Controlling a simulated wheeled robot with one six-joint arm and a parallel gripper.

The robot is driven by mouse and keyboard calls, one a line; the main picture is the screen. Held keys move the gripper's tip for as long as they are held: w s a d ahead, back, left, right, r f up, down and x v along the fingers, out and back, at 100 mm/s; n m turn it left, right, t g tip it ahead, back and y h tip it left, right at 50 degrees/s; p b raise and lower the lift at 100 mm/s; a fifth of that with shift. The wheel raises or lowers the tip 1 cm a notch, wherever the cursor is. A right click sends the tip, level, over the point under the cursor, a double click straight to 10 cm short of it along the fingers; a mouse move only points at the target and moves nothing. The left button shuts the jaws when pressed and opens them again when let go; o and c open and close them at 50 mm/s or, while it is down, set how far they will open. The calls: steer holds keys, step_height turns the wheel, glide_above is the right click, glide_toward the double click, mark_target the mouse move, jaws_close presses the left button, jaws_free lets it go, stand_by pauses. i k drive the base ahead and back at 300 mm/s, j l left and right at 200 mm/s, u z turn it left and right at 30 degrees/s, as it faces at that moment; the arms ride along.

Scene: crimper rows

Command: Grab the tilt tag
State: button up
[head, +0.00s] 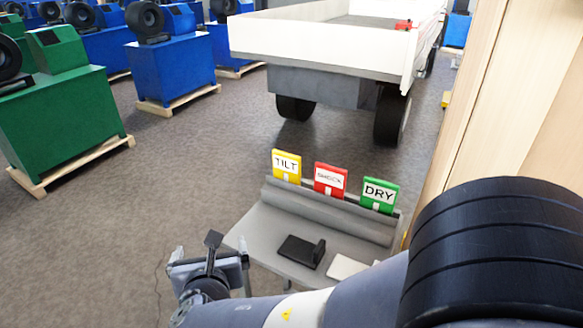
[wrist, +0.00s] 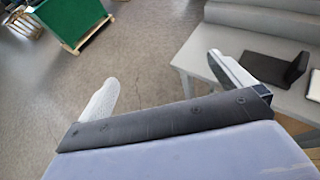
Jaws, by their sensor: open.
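The tilt tag (head: 286,166) is yellow with a white label reading TILT. It stands upright in a grey holder at the back of a small grey table (head: 253,237), leftmost of three tags. My gripper (head: 205,258) is at the table's front left, nearer to me than the tag and apart from it. In the wrist view my gripper (wrist: 170,85) has its two fingers wide apart with nothing between them, over the floor and the table's left edge. The tilt tag is not in the wrist view.
A red tag (head: 330,180) and a green DRY tag (head: 379,195) stand to the right of the tilt tag. A black stand (head: 301,251) and a white card (head: 346,266) lie on the table. A white trailer (head: 320,42) stands behind; a wooden wall (head: 490,100) bounds the right.

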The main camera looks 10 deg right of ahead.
mark_target(286, 166)
steer(key=i+j+z, duration=0.15)
steer(key=j+z, duration=0.3)
steer(key=i+j+z, duration=0.1)
steer(key=j+z, duration=0.2)
steer(key=z, duration=0.15)
steer(key=j+z, duration=0.4)
steer(key=i+j, duration=0.05)
